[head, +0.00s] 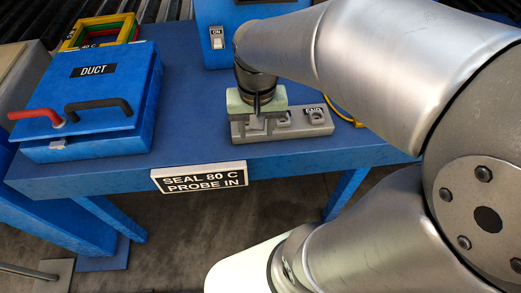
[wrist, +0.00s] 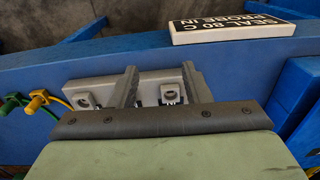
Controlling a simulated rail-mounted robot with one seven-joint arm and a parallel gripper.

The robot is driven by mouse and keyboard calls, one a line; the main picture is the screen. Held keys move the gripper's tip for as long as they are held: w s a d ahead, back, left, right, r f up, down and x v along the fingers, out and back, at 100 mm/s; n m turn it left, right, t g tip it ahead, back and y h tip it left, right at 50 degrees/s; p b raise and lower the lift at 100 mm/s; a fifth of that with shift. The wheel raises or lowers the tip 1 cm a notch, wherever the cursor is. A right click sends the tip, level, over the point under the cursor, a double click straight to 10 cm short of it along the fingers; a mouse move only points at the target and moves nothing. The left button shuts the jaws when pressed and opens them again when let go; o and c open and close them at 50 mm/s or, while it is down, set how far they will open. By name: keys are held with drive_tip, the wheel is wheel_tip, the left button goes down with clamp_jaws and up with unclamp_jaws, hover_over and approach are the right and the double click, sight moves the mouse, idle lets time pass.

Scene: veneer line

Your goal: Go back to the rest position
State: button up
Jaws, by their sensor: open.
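My gripper (head: 257,108) points down over the grey socket block (head: 310,131) near the front edge of the blue bench. In the wrist view my gripper (wrist: 160,88) is open, with its two grey fingers apart over the same block (wrist: 75,88). I see no object held between the fingers. Two sockets of the block show in the wrist view, one left of the fingers and one between them. In the head view my arm and gripper hide part of the block. Whether the fingers touch it, I cannot tell.
A blue box marked DUCT (head: 90,95), with red and black handles, stands left on the bench (head: 190,100). A blue cabinet with an ON switch (head: 216,38) stands behind. A SEAL 80 C PROBE IN sign (head: 199,176) hangs in front. Yellow (wrist: 38,100) and green plugs lie beside the block.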

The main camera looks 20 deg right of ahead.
drive_tip(key=s+a+f+n, duration=0.1)
drive_tip(key=s+f+n, duration=0.1)
drive_tip(key=s, duration=0.4)
drive_tip(key=shift+s+a+f+n, duration=0.25)
drive_tip(key=shift+f+n, duration=0.15)
drive_tip(key=shift+n, duration=0.5)
